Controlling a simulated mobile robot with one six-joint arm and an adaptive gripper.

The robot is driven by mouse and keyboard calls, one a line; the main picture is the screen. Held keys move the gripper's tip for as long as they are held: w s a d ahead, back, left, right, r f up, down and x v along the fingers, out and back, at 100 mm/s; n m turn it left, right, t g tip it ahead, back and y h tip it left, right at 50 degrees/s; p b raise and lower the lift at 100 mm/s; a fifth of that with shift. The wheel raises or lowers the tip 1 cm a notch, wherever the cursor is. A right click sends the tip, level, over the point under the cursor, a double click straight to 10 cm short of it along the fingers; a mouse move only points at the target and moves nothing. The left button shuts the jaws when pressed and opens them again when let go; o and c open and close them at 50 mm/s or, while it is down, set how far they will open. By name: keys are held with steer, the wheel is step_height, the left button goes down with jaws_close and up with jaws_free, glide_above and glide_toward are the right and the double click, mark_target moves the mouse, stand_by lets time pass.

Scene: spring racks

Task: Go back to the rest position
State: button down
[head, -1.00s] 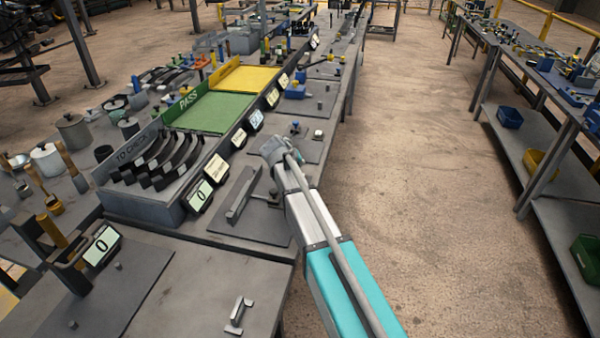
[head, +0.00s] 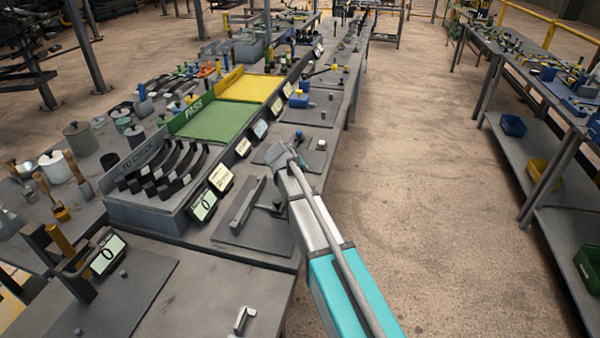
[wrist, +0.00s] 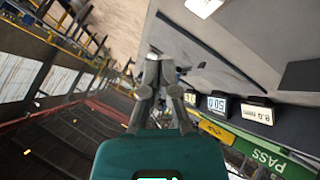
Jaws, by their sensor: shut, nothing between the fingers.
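My gripper (wrist: 155,72) shows in the wrist view with its two grey fingers drawn together and nothing between them. It points out past the edge of the workbench, with the bench and its labels upside down at the right of that view. In the head view my arm reaches forward along the right edge of the bench (head: 215,262). The fingers cannot be made out there; only the grey joint at the arm's far end shows, above or beside the bench edge.
The bench holds a green PASS tray (head: 215,121), a yellow tray (head: 252,88), a rack of dark curved strips (head: 150,217) and several small displays. A metal bracket (head: 243,320) lies near the front. The aisle floor (head: 430,190) is clear. A shelved bench (head: 545,180) stands at the right.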

steer(key=s+d+f+g+y, duration=0.2)
steer(key=s, duration=0.8)
steer(key=s+d+f+m+g+y, duration=0.1)
steer(key=s+d+g, duration=0.1)
steer(key=s, duration=0.9)
steer(key=s+d+f+g+y, duration=0.2)
steer(key=s+d+g, duration=0.1)
steer(key=s, duration=0.8)
steer(key=shift+d+f+y, duration=0.25)
steer(key=shift+f+y, duration=0.05)
